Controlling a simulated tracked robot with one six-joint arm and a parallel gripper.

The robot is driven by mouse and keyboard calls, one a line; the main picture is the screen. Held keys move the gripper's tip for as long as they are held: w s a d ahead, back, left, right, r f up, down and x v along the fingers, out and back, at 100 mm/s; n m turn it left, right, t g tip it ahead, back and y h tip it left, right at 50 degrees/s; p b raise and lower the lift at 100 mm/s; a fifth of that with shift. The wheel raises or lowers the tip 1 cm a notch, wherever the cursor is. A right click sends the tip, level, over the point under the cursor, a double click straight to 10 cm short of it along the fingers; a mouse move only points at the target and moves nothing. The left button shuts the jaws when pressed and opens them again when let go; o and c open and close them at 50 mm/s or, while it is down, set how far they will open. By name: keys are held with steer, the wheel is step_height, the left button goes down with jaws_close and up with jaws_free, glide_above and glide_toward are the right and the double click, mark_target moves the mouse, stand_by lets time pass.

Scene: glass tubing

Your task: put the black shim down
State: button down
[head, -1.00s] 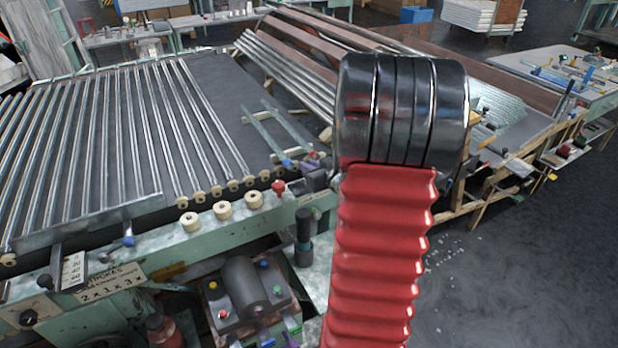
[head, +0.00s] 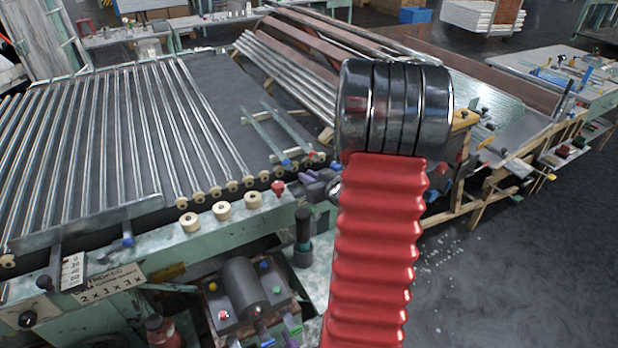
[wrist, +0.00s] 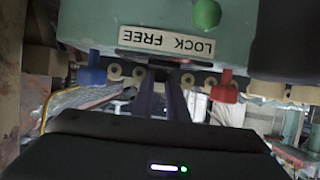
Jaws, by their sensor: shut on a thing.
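My gripper (wrist: 161,100) shows in the wrist view as two dark, purplish fingers close together, pointing at a pale green machine face. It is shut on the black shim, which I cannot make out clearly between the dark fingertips. In the head view my gripper (head: 312,183) is small and partly hidden behind my own red and dark metal arm. There it is at the machine's front rail, near a red knob (head: 278,187). I cannot tell whether the shim touches any surface.
The wrist view shows an upside-down "LOCK FREE" label (wrist: 166,41), a green knob (wrist: 207,13), a blue knob (wrist: 97,68) and a red knob (wrist: 226,86). Glass tubes lie on the roller bed at left. A small motor box (head: 243,290) stands below the rail. Floor at right is open.

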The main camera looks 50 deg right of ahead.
steer(key=c, duration=1.7)
jaws_free()
steer(key=shift+f, duration=0.1)
steer(key=shift+c, duration=0.2)
steer(key=shift+s+a+r, duration=0.1)
steer(key=shift+s+r, duration=0.05)
steer(key=shift+r, duration=0.05)
steer(key=v, duration=1.1)
steer(key=shift+s, duration=0.35)
steer(key=shift+w+r, duration=0.1)
steer(key=shift+r, duration=0.05)
